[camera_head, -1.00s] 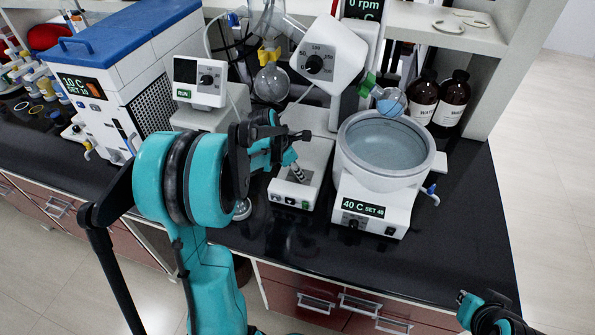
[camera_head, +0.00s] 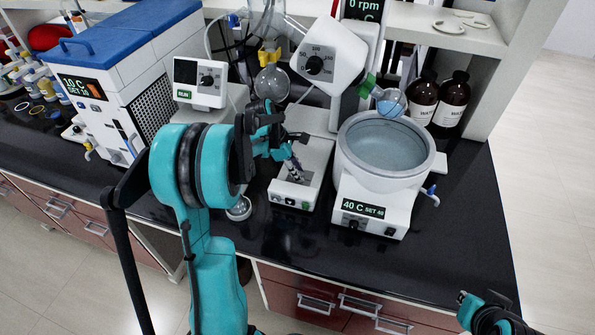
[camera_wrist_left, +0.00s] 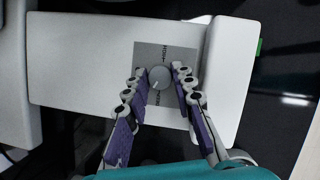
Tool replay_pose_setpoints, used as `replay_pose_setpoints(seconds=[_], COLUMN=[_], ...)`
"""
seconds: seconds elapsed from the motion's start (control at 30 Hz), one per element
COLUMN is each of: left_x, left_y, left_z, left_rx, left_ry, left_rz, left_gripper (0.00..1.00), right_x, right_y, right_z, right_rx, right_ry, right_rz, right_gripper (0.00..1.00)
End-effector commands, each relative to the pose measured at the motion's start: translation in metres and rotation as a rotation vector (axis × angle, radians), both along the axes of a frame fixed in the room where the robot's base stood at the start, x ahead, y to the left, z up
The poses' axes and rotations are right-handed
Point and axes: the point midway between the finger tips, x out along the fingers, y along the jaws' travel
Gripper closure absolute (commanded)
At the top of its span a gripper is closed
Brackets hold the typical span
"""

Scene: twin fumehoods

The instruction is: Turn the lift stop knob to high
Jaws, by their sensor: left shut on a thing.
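The lift stop knob (camera_wrist_left: 159,77) is a small round grey knob on a grey labelled plate (camera_wrist_left: 180,55), set in the white lift base. The base (camera_head: 315,160) stands left of the bath in the head view. A light mark shows on the knob's lower edge, but I cannot tell its exact setting. My left gripper (camera_wrist_left: 160,80) has its fingertips on both sides of the knob and is shut on it. In the head view my left gripper (camera_head: 296,172) reaches down onto the base and hides the knob. My right gripper (camera_head: 482,305) is at the lower right, away from the base.
The water bath (camera_head: 386,150) stands close on the right. A white control box (camera_head: 200,82) and a blue-topped chiller (camera_head: 125,75) are to the left. The rotary evaporator head (camera_head: 328,58) hangs above. The black bench (camera_head: 455,225) is clear at the front right.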

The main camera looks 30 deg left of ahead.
Motion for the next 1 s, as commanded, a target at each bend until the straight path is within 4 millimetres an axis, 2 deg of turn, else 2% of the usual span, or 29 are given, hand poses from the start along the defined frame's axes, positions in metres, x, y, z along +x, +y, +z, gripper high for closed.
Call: replay_pose_setpoints(seconds=[0.4, 0.97, 1.0], left_x=[0.001, 0.0011, 0.0011], left_y=[0.0005, 0.0007, 0.0007], left_z=[-0.0003, -0.0004, -0.0004], left_rx=[0.001, 0.002, 0.002], left_ry=[0.001, 0.001, 0.001], left_rz=[-0.199, -0.228, -0.228], left_gripper=[1.0, 1.0, 0.65], right_x=[0.0, 0.0, 0.0], right_y=[0.0, 0.0, 0.0], right_z=[0.0014, 0.0015, 0.0015], right_rx=[0.0, 0.0, 0.0], right_ry=[0.0, 0.0, 0.0], right_rz=[0.0, 0.0, 0.0], right_gripper=[1.0, 1.0, 1.0])
